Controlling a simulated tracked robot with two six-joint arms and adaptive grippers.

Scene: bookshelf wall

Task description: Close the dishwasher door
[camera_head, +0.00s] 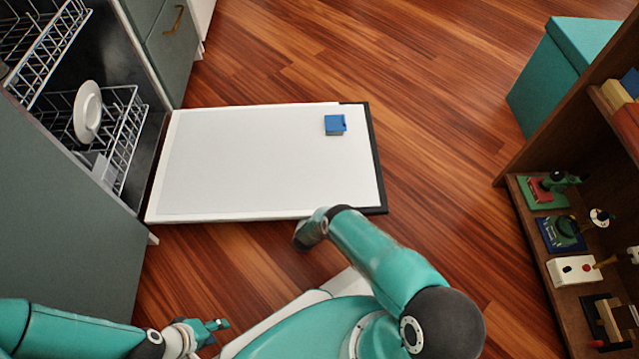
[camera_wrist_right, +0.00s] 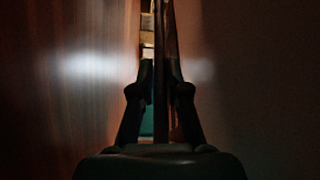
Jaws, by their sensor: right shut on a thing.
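The dishwasher door (camera_head: 270,170) is folded down flat, its white inner face up and a dark edge at its right end. My right arm reaches to the door's near edge in the head view, and its gripper is hidden there. In the right wrist view my right gripper (camera_wrist_right: 160,80) has its fingers close together in a dark, narrow space. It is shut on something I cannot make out. My left gripper (camera_head: 215,331) is at the bottom left, apart from the door, with its fingers spread and empty.
A blue block (camera_head: 335,125) lies on the door. A lower rack (camera_head: 128,120) with a white plate (camera_head: 88,112) stands inside the dishwasher. A bookshelf (camera_head: 545,270) and a teal box (camera_head: 560,70) are on the right. Wooden floor is clear between door and bookshelf.

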